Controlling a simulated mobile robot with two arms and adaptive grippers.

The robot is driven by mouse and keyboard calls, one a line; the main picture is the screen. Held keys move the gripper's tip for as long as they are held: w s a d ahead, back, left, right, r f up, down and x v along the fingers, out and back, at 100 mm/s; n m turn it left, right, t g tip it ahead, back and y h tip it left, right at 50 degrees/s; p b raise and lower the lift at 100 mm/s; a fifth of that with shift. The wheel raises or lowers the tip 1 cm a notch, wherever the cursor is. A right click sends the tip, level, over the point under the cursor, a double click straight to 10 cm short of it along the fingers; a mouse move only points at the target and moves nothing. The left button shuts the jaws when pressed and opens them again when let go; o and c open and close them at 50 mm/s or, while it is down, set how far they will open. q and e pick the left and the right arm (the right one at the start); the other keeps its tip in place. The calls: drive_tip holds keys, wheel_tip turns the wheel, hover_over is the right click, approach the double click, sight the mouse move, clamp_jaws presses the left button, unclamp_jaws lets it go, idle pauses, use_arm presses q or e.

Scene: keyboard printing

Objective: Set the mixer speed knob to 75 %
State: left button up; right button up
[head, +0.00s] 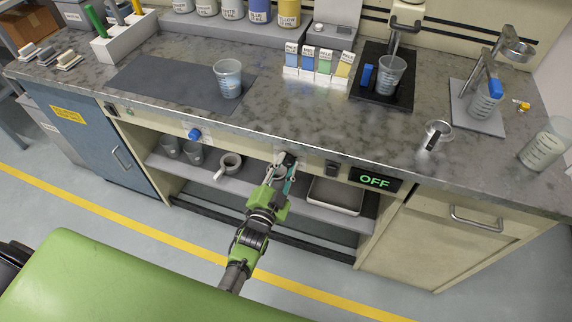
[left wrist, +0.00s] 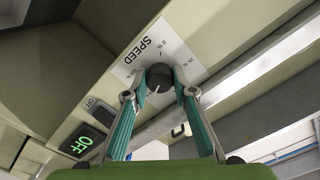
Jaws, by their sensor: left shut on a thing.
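The black speed knob (left wrist: 159,77) sits on a white plate (left wrist: 150,50) marked SPEED with a scale, on the front panel of the bench. In the left wrist view, my left gripper (left wrist: 157,84) has its two teal-lined fingers on either side of the knob, shut on it. A pale pointer line shows on the knob, but the exact setting is too small to tell. In the head view, my left gripper (head: 282,170) reaches the bench front and mostly hides the knob. A display (head: 374,180) reads OFF to the right of it. My right gripper is not in view.
A dark switch (head: 332,168) sits between the knob and the display. A blue knob (head: 195,134) is farther left. Beakers, including one on a black stand (head: 391,75), stand on the benchtop.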

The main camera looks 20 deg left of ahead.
use_arm(q)
drive_tip(key=o, duration=1.1)
drive_tip(key=s, duration=1.2)
drive_tip(key=shift+a, duration=0.2)
